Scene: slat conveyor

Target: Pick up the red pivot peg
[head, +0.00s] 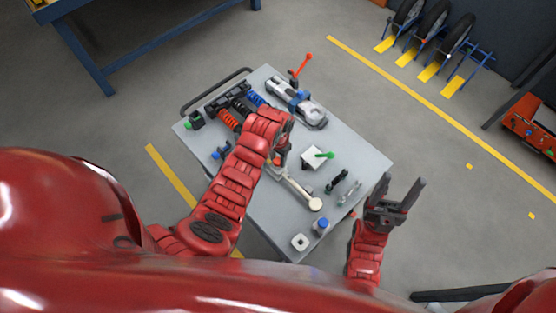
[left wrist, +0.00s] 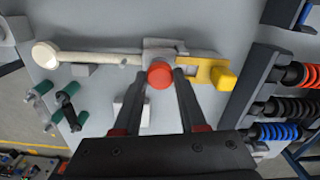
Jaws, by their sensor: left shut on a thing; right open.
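The red pivot peg (left wrist: 160,74) shows its round red head between the fingertips of my left gripper (left wrist: 165,80) in the left wrist view. The gripper is shut on it. Behind the peg lies a grey block (left wrist: 162,50) with a long pale lever (left wrist: 100,57) and a yellow end (left wrist: 224,77). I cannot tell whether the peg sits in the block or is clear of it. In the head view my left gripper (head: 281,158) is over the middle of the table, and my arm hides part of this spot. My right gripper (head: 401,187) is open and empty beyond the table's right edge.
Floor right of the table is free.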

